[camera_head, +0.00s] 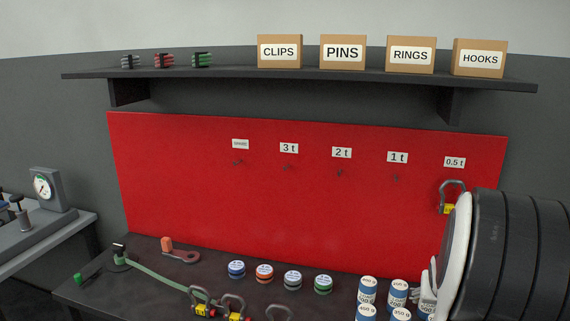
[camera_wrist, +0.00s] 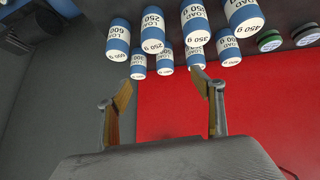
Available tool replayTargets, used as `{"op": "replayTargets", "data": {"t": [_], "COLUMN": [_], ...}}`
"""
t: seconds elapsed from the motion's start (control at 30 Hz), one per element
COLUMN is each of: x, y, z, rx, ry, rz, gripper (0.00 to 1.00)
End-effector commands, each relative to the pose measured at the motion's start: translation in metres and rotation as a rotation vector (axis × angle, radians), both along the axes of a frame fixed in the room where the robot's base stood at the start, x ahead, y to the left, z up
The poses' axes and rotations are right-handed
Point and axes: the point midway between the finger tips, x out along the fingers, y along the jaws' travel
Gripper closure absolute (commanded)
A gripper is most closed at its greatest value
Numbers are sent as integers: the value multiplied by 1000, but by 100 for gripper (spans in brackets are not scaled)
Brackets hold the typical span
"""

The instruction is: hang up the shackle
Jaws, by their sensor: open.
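Several shackles show in the head view. One shackle with a yellow tag (camera_head: 447,196) hangs on the red board (camera_head: 300,215) under the 0.5 t label. Two tagged shackles (camera_head: 199,300) (camera_head: 234,306) lie at the bench's front edge, with a grey bow (camera_head: 279,313) beside them, cut off by the frame. The pegs under 3 t, 2 t (camera_head: 340,172) and 1 t look empty. My gripper (camera_wrist: 163,80) is open and empty in the wrist view. In the head view it is largely hidden by my arm, low at the right beside the load cans. No shackle shows in the wrist view.
Blue-white load cans (camera_head: 367,291) crowd the bench's right front; they also fill the wrist view's top (camera_wrist: 194,25). Several round tins (camera_head: 264,273) stand mid-bench. A green strap (camera_head: 165,277) lies left. A shelf (camera_head: 300,75) with labelled boxes overhangs the board.

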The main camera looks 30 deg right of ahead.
Motion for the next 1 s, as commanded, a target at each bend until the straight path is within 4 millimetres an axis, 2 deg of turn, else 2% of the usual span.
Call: {"op": "replayTargets", "data": {"t": [0.03,0.1,0.5,0.8,1.0], "x": [2,2,-7,-25,-42], "y": [19,44,183,277,331], "z": [4,6,24,40,49], "rx": [20,54,202,271,296], "ry": [18,47,177,240,265], "rz": [16,34,178,315,415], "gripper": [34,34,34,34,34]}}
